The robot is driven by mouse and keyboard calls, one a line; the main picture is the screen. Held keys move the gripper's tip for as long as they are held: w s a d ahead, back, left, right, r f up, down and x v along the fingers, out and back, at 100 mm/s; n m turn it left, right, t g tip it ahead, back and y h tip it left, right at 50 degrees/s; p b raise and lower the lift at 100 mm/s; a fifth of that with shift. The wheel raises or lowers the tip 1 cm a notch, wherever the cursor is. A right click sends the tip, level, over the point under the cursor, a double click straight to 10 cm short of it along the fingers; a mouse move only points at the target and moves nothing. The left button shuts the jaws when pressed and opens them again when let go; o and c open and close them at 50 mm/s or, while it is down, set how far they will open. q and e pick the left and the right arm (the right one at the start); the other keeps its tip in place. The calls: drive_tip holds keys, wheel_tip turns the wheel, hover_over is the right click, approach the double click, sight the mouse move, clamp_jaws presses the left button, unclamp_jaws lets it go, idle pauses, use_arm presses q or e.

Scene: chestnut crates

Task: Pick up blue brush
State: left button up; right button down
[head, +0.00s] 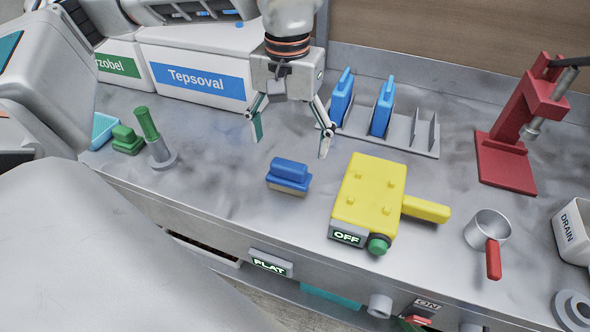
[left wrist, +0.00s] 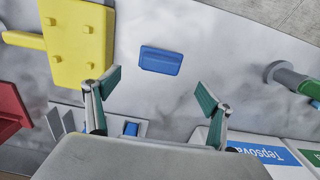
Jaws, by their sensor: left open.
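The blue brush (head: 289,175) lies on the grey metal worktop with its blue back up and a tan bristle side below. My left gripper (head: 290,134) is open and empty above the worktop, a little behind the brush. In the left wrist view, the blue brush (left wrist: 161,60) lies beyond the fingertips of my left gripper (left wrist: 160,88), roughly between them and not touched. My right gripper is not in view.
A yellow block with a handle (head: 372,190) sits close right of the brush. A grey rack (head: 410,145) with blue items stands behind. A green-handled tool (head: 150,135) and green brush (head: 127,140) are left. A red press (head: 510,150), a metal cup (head: 488,228) and white boxes (head: 195,103) stand around.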

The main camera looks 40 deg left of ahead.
sight(291, 160)
use_arm(q)
wheel_tip(291, 160, down, 3)
drive_tip(key=shift+a+r, duration=0.1)
drive_tip(key=shift+r, duration=0.1)
drive_tip(key=f, duration=0.2)
drive_tip(key=f+b, duration=0.1)
drive_tip(key=f, duration=0.1)
drive_tip(key=shift+w+f, duration=0.2)
drive_tip(key=shift+f, duration=0.35)
drive_tip(key=c, duration=1.2)
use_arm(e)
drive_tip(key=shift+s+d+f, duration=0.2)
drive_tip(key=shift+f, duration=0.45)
